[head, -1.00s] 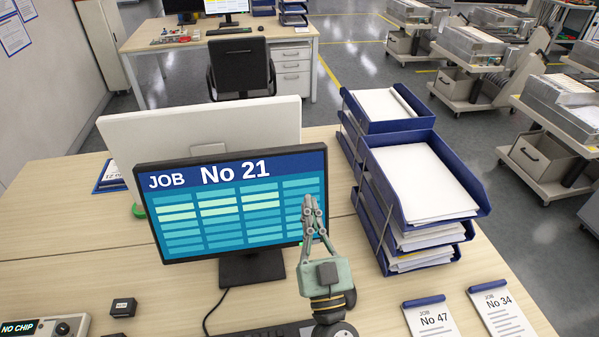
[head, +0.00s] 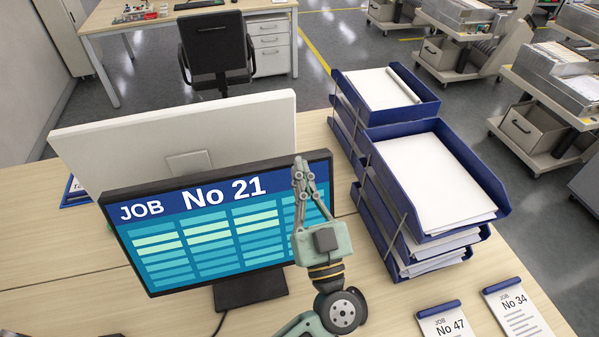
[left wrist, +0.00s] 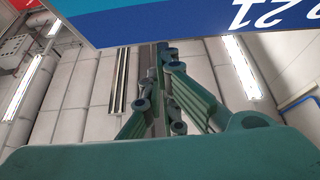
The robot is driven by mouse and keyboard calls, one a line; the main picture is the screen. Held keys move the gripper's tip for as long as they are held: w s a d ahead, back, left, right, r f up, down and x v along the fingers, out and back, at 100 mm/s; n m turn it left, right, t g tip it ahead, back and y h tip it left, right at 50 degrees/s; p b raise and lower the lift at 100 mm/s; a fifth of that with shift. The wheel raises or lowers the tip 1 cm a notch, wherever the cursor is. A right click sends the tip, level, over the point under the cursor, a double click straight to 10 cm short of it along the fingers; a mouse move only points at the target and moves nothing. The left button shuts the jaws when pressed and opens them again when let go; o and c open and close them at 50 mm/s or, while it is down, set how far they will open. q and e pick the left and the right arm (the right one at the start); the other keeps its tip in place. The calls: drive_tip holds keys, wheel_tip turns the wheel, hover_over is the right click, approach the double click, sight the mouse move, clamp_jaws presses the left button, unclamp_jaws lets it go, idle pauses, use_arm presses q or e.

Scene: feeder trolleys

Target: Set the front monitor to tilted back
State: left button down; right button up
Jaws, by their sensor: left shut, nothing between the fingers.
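The front monitor (head: 190,256), dark-framed with a blue "JOB No 21" screen, stands on a black foot (head: 250,290) on the desk. Its screen faces me; its exact tilt is hard to judge. My left gripper (head: 299,168) points up, with its fingers together and empty, in front of the screen's right part near the top edge. It hides a strip of the screen; whether it touches the monitor I cannot tell. In the left wrist view the shut fingers (left wrist: 165,52) reach up to the screen's edge, and the screen (left wrist: 190,18) shows upside down. My right gripper is not seen.
A white-backed monitor (head: 120,145) stands close behind the front one. Blue paper trays (head: 365,190) stand right of my gripper. Job cards (head: 440,322) lie at the front right of the desk (head: 50,245). A black chair (head: 215,45) stands beyond.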

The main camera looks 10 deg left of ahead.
use_arm(q)
drive_tip(key=shift+p+x, duration=0.65)
drive_tip(key=shift+x, duration=0.3)
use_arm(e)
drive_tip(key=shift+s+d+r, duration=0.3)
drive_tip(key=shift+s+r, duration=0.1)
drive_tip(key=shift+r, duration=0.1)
use_arm(q)
drive_tip(key=shift+f, duration=0.1)
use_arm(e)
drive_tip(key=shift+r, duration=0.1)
